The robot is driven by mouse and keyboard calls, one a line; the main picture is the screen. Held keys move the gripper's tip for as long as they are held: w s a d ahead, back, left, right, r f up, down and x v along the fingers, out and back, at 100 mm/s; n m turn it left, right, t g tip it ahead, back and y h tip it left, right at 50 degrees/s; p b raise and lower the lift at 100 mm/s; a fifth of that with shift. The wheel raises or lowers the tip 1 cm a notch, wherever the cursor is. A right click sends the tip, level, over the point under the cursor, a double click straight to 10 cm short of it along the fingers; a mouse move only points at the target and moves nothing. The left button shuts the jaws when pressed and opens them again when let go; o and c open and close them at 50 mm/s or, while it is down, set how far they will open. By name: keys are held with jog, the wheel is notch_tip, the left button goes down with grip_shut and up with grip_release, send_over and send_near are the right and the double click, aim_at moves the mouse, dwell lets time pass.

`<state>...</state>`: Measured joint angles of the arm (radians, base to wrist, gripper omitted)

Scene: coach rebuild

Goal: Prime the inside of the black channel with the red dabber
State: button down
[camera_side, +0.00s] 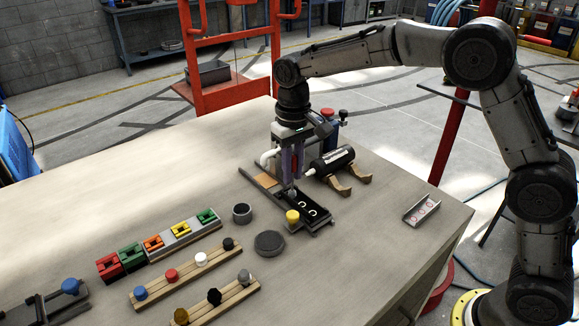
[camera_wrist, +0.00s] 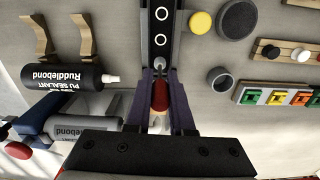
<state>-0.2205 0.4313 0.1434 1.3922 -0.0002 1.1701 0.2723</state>
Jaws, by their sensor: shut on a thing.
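The black channel (camera_side: 318,229) lies on the bench with white rings inside it. It runs up the middle of the wrist view (camera_wrist: 176,25). My gripper (camera_side: 291,187) points down over the channel's far end in the side view. In the wrist view, my gripper (camera_wrist: 160,85) is shut on the red dabber (camera_wrist: 159,97), whose pale tip points toward the channel. The tip lines up with the channel's near end in that view. I cannot tell whether it touches the channel floor. My fingers hide much of the dabber in the side view.
A black sealant cartridge (camera_side: 333,162) rests on wooden cradles close beside my gripper. A yellow-topped piece (camera_side: 292,216), a grey cup (camera_side: 242,213) and a dark disc (camera_side: 269,243) stand at the channel's other side. A small ringed tray (camera_side: 421,209) lies right, with bare bench between.

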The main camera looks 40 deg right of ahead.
jog(key=shift+s, duration=3.9)
jog(key=shift+w+r, duration=0.1)
jog(key=shift+r, duration=0.5)
notch_tip(320, 180, up, 7)
